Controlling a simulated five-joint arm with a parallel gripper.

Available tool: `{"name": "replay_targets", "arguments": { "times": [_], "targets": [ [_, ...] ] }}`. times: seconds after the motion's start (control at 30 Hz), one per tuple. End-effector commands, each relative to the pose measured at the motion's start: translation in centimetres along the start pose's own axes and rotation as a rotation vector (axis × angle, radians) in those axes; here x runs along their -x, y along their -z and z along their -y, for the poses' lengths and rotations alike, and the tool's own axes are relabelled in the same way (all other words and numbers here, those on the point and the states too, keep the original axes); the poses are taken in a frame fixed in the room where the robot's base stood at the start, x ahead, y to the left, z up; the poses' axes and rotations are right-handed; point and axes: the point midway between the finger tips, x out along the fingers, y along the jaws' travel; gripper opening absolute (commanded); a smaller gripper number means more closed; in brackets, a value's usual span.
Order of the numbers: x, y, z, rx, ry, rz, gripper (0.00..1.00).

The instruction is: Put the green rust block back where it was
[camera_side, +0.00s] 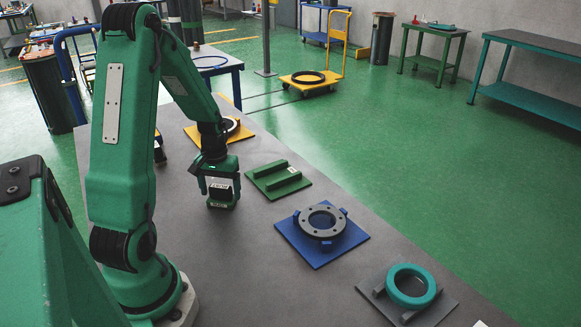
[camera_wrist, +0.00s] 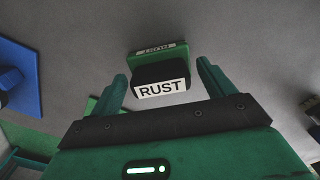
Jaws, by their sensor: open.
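The rust block shows in the wrist view (camera_wrist: 174,73) as a dark and green block with a white label reading RUST. In the side view the block (camera_side: 222,203) is low at the table, under my gripper (camera_side: 219,184). My gripper is open, and in the wrist view its two green fingers (camera_wrist: 162,72) stand on either side of the block with a gap at each side. The green plate (camera_side: 290,187) with two raised rails lies just right of the block in the side view, and nothing sits between its rails.
A blue plate (camera_side: 329,254) holds a dark flanged ring, and a grey plate (camera_side: 434,314) holds a teal ring (camera_side: 411,286). A yellow plate (camera_side: 193,135) with a dark ring lies behind my gripper. Grey tabletop (camera_side: 240,260) is bare in front.

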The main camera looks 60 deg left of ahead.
Motion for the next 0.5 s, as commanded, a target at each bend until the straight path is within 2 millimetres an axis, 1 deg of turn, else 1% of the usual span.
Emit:
{"name": "replay_targets", "arguments": {
  "times": [0.27,0.5],
  "targets": [
    [2.0,0.1,0.0,0.0,0.0,-0.005,0.82],
    [5.3,0.1,0.0,0.0,0.0,-0.006,0.82]
  ]
}}
